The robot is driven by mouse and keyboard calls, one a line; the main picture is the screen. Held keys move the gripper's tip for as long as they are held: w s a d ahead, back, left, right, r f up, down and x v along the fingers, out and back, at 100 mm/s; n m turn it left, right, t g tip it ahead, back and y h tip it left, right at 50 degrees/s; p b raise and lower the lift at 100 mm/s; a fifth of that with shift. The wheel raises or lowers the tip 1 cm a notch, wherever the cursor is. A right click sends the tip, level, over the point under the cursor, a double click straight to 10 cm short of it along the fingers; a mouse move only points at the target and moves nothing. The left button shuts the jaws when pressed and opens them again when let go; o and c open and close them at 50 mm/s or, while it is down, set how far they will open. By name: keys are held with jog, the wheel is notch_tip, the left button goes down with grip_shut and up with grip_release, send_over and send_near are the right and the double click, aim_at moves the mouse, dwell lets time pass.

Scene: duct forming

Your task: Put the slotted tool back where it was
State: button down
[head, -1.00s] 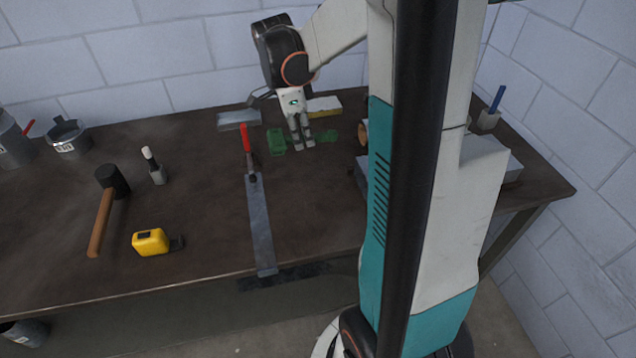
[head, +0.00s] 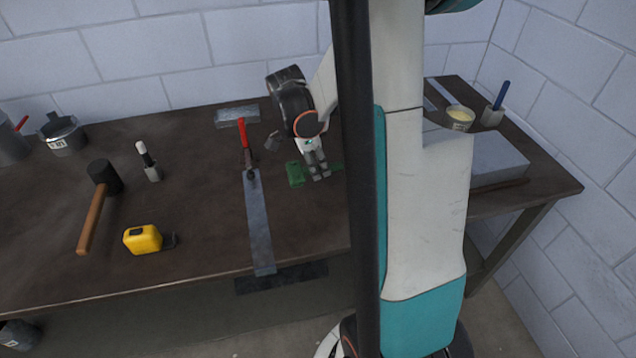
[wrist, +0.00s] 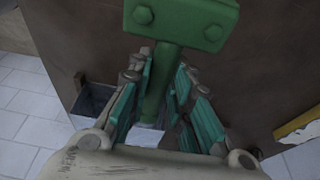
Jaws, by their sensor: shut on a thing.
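The green tool (head: 295,174) has a blocky head and a straight handle; I take it as the slotted tool, though its slot is not clear. In the wrist view its head (wrist: 180,20), with round bolts, is at the top and its handle runs down between the fingers. My gripper (head: 318,172) is shut on the handle, and its fingers (wrist: 160,105) show on both sides of it. The tool is over the back middle of the table, right of the red-handled tool. I cannot tell whether it touches the table. My column hides part of the table to its right.
A long grey metal strip (head: 258,225) and a red-handled tool (head: 246,135) lie left of my gripper. A grey block (head: 237,115) is behind. A cup (head: 459,118) is right.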

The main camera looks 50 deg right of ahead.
aim_at(321, 188)
notch_tip(321, 188, down, 5)
jog(key=shift+r+b, duration=0.1)
jog(key=shift+b, duration=0.8)
jog(key=shift+f, duration=0.25)
jog(key=shift+f+b, duration=0.1)
jog(key=shift+b, duration=0.2)
jog(key=shift+s+f, duration=0.1)
